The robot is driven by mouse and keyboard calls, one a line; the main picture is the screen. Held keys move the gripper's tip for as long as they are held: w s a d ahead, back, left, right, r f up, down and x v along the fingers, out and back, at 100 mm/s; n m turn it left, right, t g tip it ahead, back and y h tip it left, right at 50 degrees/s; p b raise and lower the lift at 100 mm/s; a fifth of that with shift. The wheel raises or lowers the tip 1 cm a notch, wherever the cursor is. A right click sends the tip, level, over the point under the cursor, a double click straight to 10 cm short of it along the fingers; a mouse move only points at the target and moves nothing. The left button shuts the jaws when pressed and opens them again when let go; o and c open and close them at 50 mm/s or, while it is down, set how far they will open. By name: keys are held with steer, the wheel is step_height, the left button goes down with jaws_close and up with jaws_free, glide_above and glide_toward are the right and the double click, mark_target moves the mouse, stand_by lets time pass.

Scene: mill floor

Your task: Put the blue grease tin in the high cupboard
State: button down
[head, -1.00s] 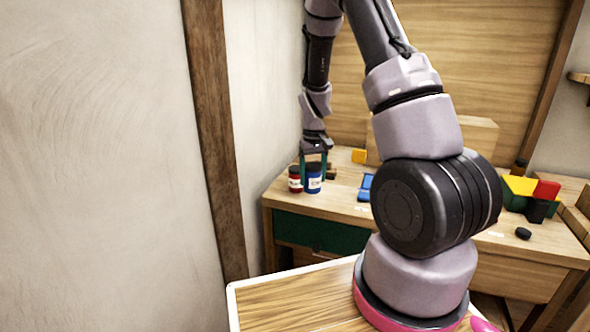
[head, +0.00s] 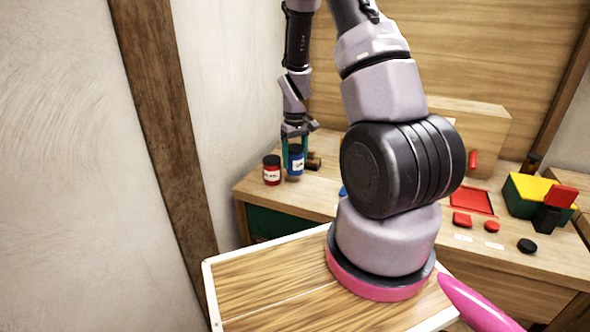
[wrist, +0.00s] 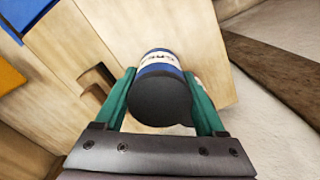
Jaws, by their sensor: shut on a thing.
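The blue grease tin (head: 295,161) has a white label and a dark lid. It is upright between the green fingers of my gripper (head: 293,158), at the left end of the workbench. In the wrist view the tin (wrist: 160,90) sits between both fingers (wrist: 165,95), its dark lid facing the camera. My gripper is shut on it. The tin appears slightly above the bench top, though the gap is hard to judge. The high cupboard cannot be made out in these frames.
A red tin (head: 271,170) stands close to the left of the blue one on the workbench (head: 325,190). Dark brown pieces (head: 314,161) lie just right. A red tray (head: 471,201), red blocks and a yellow-topped green box (head: 525,196) are farther right. The wall is close on the left.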

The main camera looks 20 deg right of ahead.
mark_target(295, 169)
steer(key=shift+f, duration=2.2)
steer(key=shift+f, duration=0.2)
jaws_free()
steer(key=shift+r, duration=0.1)
